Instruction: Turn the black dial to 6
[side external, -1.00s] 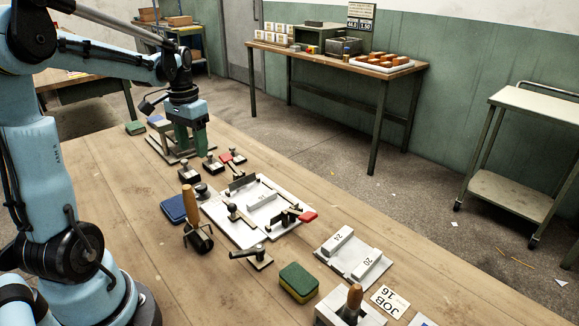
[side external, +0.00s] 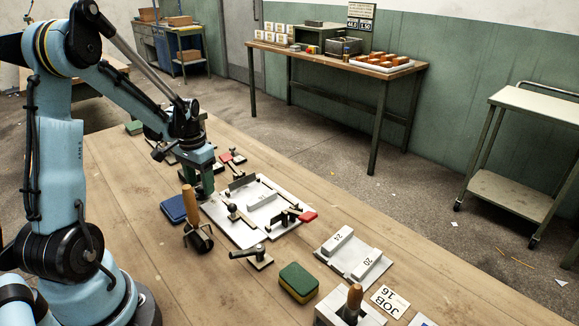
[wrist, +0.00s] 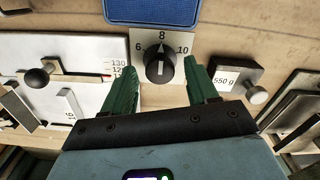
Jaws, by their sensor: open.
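The black dial (wrist: 160,69) sits on a pale plate (wrist: 188,43) marked 6, 8 and 10 in the wrist view. Its white pointer line appears to face the 8; the 6 is to the left of it. My gripper (wrist: 161,72) is open, with one green finger on each side of the dial in the picture. I cannot tell whether the fingers touch it or how far above it they are. In the side external view my gripper (side external: 205,183) is low over the table at the dial's place and hides the dial.
A blue pad (wrist: 152,10) lies just beyond the dial plate. A "550 g" block (wrist: 226,78) with a knob stands close on the right. A white board (wrist: 75,48) with a black knob is on the left. A wooden-handled tool (side external: 190,205) stands near my gripper.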

